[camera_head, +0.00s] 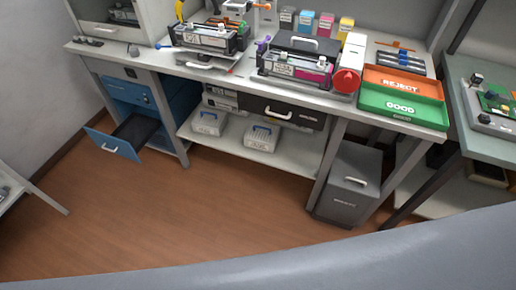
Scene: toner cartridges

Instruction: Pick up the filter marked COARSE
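I cannot read the word COARSE on anything in view, so I cannot tell which thing is the filter so marked. Two pale box-shaped units with blue tops, a left one (208,124) and a right one (261,139), stand on the lower shelf (240,150) under the workbench. Their front labels are too small to read. Neither of my grippers shows in the head view.
The workbench (405,122) holds cartridge devices (296,66), a green GOOD tray (403,104) and an orange REJECT tray (402,84). A blue drawer (114,145) stands open at left. A grey bin (347,185) stands under the bench. The brown floor (190,215) in front is clear.

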